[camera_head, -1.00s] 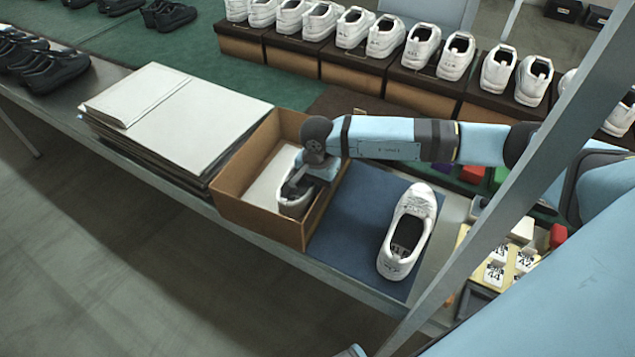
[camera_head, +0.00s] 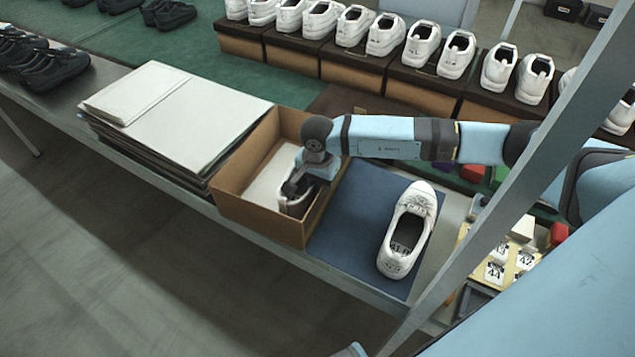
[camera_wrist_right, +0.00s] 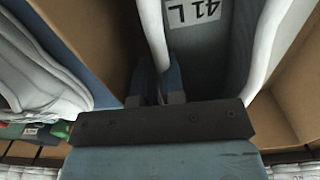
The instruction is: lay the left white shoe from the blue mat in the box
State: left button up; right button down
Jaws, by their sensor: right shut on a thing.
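The left white shoe (camera_head: 293,205) is inside the open cardboard box (camera_head: 228,207), at its right side, partly hidden by my right gripper. My right gripper (camera_head: 292,187) reaches down into the box and is shut on the shoe's wall. In the right wrist view, my fingers (camera_wrist_right: 158,88) are at the shoe's opening, and its insole carries a "41 L" label (camera_wrist_right: 194,12). I cannot tell whether the sole touches the box floor. The other white shoe (camera_head: 424,203) lies on the blue mat (camera_head: 349,230), right of the box. My left gripper is not in view.
A stack of flat cardboard sheets (camera_head: 190,115) stands directly left of the box. Several white shoes on boxes (camera_head: 350,75) line the far side. Number tags (camera_head: 495,272) sit right of the mat. Dark shoes (camera_head: 50,70) are at far left.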

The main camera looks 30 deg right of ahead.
jog(key=shift+f+b, duration=0.4)
jog(key=shift+f, duration=0.05)
jog(key=c, duration=1.1)
grip_release()
jog(key=shift+c, duration=0.2)
notch_tip(320, 180, up, 14)
jog(key=shift+s+f, duration=0.1)
